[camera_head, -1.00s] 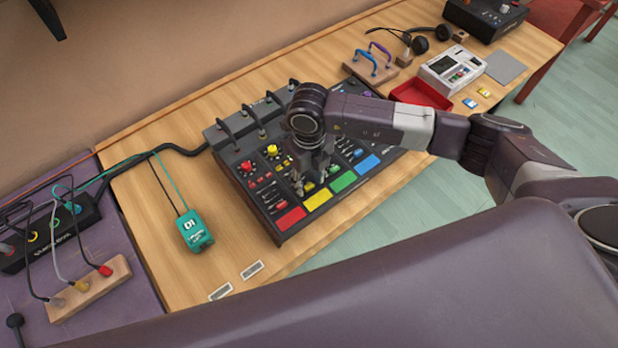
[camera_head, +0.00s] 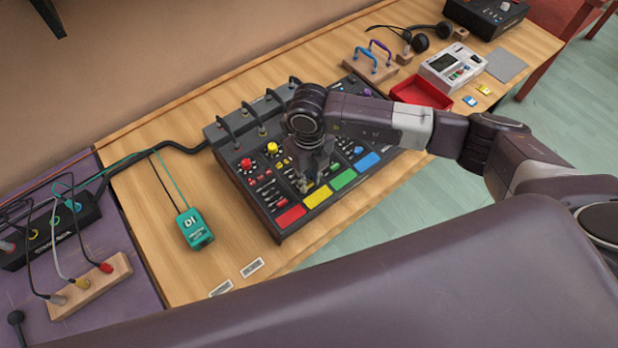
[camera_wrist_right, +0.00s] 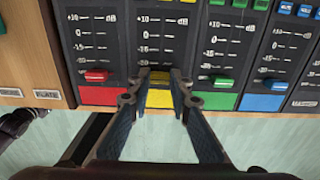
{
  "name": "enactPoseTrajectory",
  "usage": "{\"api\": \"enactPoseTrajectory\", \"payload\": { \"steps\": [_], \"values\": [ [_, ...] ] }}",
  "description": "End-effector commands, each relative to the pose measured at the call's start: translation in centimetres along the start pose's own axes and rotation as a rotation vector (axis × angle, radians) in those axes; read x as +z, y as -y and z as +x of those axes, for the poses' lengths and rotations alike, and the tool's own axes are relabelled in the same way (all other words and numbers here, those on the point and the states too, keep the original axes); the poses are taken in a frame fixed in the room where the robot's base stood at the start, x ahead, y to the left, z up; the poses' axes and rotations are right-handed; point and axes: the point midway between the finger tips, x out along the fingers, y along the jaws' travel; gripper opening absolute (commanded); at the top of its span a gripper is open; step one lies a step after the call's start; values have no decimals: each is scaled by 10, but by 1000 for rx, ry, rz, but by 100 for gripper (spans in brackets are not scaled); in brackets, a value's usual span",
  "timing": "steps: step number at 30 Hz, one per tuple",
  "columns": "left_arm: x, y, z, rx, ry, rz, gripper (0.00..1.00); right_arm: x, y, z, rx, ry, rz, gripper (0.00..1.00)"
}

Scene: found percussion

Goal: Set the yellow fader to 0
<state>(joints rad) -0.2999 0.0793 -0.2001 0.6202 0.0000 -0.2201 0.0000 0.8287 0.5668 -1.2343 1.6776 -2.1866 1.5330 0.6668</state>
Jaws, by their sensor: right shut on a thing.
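The black mixer (camera_head: 240,160) lies on the wooden table, with red, yellow, green and blue channels. My right gripper (camera_head: 307,187) is over its yellow channel and hides part of it. In the wrist view my right gripper (camera_wrist_right: 160,76) is shut on the yellow fader (camera_wrist_right: 159,77), at the low end of its slot, just above the yellow pad (camera_wrist_right: 159,98). The 0 mark of the yellow scale (camera_wrist_right: 146,34) is farther up, away from the fingers. My left gripper is not in view.
The red fader (camera_wrist_right: 95,76) and green fader (camera_wrist_right: 222,82) flank my fingers, also low, with the blue fader (camera_wrist_right: 275,84) beyond. Cables plug into the mixer's back. A teal DI box (camera_head: 194,229) and a red tray (camera_head: 421,92) lie either side. Bare tabletop shows left.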

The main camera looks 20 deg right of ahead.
Motion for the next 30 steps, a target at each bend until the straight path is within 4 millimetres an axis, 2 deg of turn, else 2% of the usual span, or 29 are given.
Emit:
{"api": "enactPoseTrajectory", "payload": {
  "steps": [9, 12, 25, 26, 30],
  "values": [
    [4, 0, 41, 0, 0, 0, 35, 37, 1, 5, -2, 5, 1, 0],
    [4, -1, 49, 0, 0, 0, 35, 47, 1, 4, -2, 5, 1, 0],
    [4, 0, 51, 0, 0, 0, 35, 53, 0, -1, 0, 2, 0, 0],
    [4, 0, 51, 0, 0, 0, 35, 53, 0, -1, 0, 2, 0, 21],
    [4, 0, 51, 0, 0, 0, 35, 52, 0, -1, 0, 1, 0, 36]
  ]
}}
